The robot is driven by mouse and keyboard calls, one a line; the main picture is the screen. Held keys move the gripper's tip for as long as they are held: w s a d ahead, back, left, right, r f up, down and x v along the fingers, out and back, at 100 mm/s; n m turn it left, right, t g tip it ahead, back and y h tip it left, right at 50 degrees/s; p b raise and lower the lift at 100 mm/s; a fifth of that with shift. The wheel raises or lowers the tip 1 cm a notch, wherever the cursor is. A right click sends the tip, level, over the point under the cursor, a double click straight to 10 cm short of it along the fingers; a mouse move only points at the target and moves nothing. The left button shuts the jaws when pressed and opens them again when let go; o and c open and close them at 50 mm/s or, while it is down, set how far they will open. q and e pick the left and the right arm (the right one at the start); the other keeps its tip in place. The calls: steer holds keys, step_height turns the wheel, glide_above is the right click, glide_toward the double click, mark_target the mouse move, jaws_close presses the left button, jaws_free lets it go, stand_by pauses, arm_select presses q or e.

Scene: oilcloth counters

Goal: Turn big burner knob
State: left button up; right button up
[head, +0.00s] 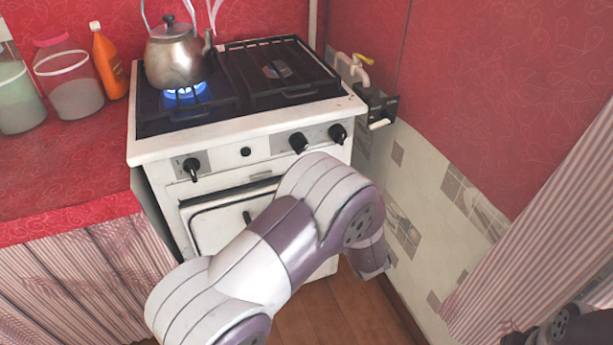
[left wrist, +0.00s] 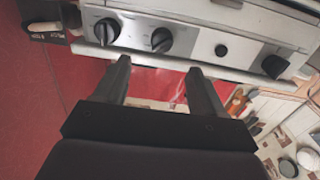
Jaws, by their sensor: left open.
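The white stove (head: 240,128) has black knobs on its front panel. In the head view there is a left knob (head: 191,168), a small black button (head: 246,151), a third knob (head: 298,142) and a rightmost knob (head: 337,133). I cannot tell which is the big burner's. The left wrist view shows the panel turned around, with the rightmost knob (left wrist: 107,31), third knob (left wrist: 161,39), button (left wrist: 221,50) and left knob (left wrist: 275,66). My left gripper (left wrist: 159,65) is open and empty, its fingertips just short of the third knob, apart from it. The head view hides its fingers.
A metal kettle (head: 176,58) stands over a lit blue flame (head: 185,93). Jars and an orange bottle (head: 107,62) stand on the red counter (head: 60,165). A gas pipe (head: 355,68) and tiled wall (head: 420,190) are close on the stove's right. The oven door (head: 210,225) is shut.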

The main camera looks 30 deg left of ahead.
mark_target(302, 146)
arm_select(q)
steer(key=x, duration=0.4)
steer(key=b+x, duration=0.1)
steer(key=x, duration=0.3)
steer(key=b+x, duration=0.1)
steer(key=x, duration=0.3)
steer(key=shift+a+r, duration=0.25)
steer(key=shift+a, duration=0.05)
steer(key=c, duration=1.1)
